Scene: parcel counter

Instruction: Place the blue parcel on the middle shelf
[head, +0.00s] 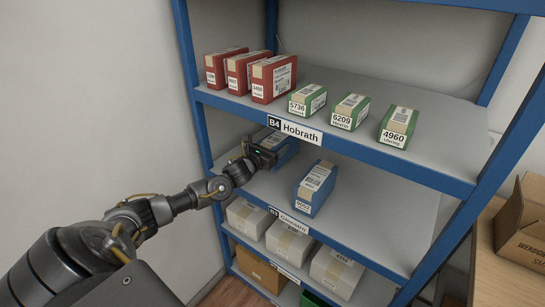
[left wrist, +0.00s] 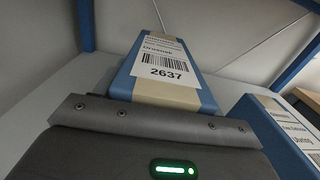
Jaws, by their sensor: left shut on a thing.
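The blue parcel (head: 281,146) is at the left part of the middle shelf (head: 385,205), just under the B4 board edge. My left gripper (head: 263,153) is shut on its near end. In the left wrist view the parcel (left wrist: 166,62) reads 2637 and points away from my gripper (left wrist: 150,112). Whether its underside touches the shelf cannot be told. A second blue parcel (head: 316,188) stands on the same shelf to its right; its edge also shows in the left wrist view (left wrist: 272,128). My right gripper is not in view.
Red parcels (head: 245,72) and green parcels (head: 349,110) stand on the shelf above, whose front edge hangs over my gripper. White boxes (head: 288,240) fill the shelf below. A blue post (head: 196,90) is at left. The middle shelf's right part is clear. A cardboard box (head: 525,225) sits right.

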